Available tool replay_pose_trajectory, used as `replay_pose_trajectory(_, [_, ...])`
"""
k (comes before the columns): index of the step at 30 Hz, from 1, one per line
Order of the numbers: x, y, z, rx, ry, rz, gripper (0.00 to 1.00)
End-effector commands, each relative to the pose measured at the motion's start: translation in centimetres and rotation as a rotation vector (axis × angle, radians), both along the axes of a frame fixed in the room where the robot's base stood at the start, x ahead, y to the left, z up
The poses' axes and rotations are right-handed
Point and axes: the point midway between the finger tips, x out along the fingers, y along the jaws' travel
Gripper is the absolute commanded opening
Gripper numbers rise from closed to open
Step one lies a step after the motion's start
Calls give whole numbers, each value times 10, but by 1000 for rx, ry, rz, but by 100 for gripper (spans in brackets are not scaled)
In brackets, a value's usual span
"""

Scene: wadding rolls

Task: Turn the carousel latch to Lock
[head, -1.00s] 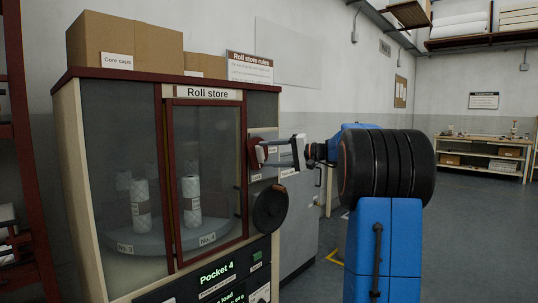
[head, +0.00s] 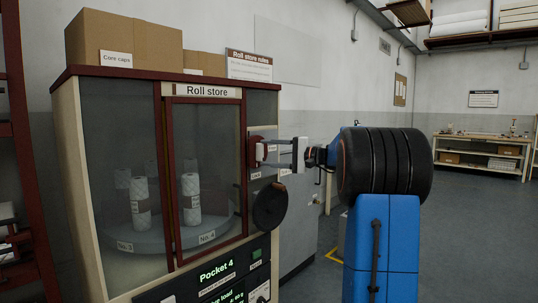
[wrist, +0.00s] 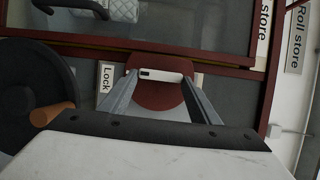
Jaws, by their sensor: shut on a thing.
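The latch (head: 257,151) is a dark red knob on the right side of the roll store's front. In the wrist view the latch (wrist: 158,94) has a pale bar across it with a dark mark at the end on the Lock label's side. The Lock label (wrist: 106,77) is left of the knob there. My gripper (head: 265,152) is shut on the latch, its fingers on either side of the bar; it also shows in the wrist view (wrist: 160,82). Another label by the latch is mostly hidden behind a finger.
The roll store door (head: 168,220) is closed, with white rolls on the carousel (head: 222,236) behind its glass. A black handwheel (head: 270,206) with a wooden knob (wrist: 52,114) is below the latch. A panel (head: 217,287) reads Pocket 4. Open floor lies to the right.

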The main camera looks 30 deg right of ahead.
Motion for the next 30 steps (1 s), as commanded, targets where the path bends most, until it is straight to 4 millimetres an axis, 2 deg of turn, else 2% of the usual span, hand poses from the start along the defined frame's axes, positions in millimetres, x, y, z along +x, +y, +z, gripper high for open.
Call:
replay_pose_trajectory(1, [0,-1,-1,2,3,-1,34])
replay_pose_trajectory(2, [0,-1,-1,1,2,-1,63])
replay_pose_trajectory(3, [0,-1,-1,1,2,-1,73])
replay_pose_trajectory(4, [0,-1,-1,1,2,-1,75])
replay_pose_trajectory(13, [-1,-1,0,0,1,0,75])
replay_pose_trajectory(17, [-8,-7,0,0,0,-2,75])
replay_pose_trajectory(30, [-73,-57,-1,1,1,-5,75])
